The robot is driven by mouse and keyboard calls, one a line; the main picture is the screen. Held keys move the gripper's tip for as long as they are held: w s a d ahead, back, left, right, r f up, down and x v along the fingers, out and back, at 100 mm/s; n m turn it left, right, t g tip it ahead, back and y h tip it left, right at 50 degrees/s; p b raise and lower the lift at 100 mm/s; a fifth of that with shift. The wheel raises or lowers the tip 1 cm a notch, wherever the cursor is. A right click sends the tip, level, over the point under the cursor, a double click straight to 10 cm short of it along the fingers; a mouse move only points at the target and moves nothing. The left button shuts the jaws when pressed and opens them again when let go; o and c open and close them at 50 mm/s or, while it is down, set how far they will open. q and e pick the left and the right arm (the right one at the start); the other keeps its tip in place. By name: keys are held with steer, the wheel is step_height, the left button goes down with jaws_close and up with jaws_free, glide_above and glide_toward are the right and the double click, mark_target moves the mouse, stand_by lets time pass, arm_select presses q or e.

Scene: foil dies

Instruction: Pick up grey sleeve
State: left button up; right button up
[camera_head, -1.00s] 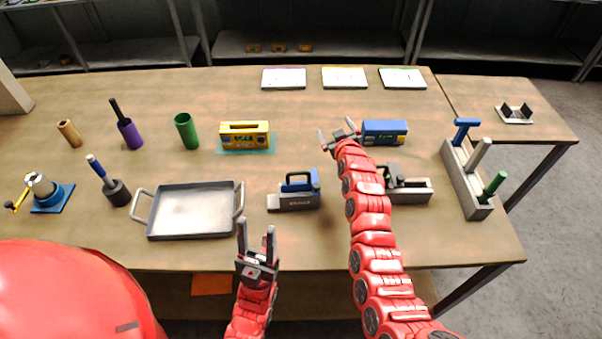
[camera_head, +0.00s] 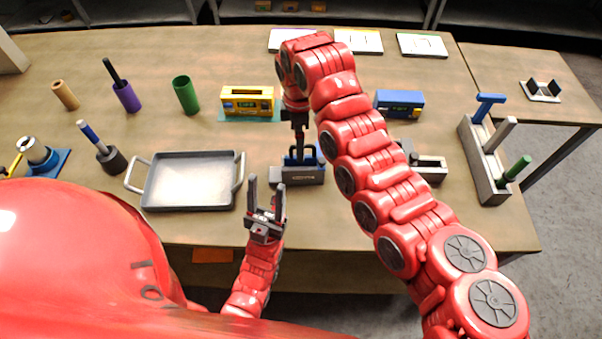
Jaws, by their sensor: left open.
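A short dark grey sleeve (camera_head: 112,160) stands at the left of the table, and a blue-handled rod (camera_head: 90,135) sticks up out of it, tilted. My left gripper (camera_head: 266,188) is open and empty at the table's front edge, to the right of the tray and well apart from the sleeve. My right gripper (camera_head: 299,145) points down at the blue and grey block with a handle (camera_head: 306,175). Its fingers are dark and small against the handle, so I cannot tell whether they touch it or are closed.
A grey tray (camera_head: 190,182) with two side handles lies between the sleeve and my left gripper. Purple (camera_head: 127,97), green (camera_head: 186,96) and tan (camera_head: 65,95) cylinders stand behind. A yellow box (camera_head: 247,102) and a blue box (camera_head: 399,104) are further right.

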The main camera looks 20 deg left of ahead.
step_height(320, 180, down, 6)
steer(key=shift+r+p, duration=0.1)
steer(key=shift+p, duration=0.2)
steer(key=f, duration=0.5)
steer(key=shift+w+b, duration=0.3)
steer(key=shift+b, duration=0.05)
jaws_close()
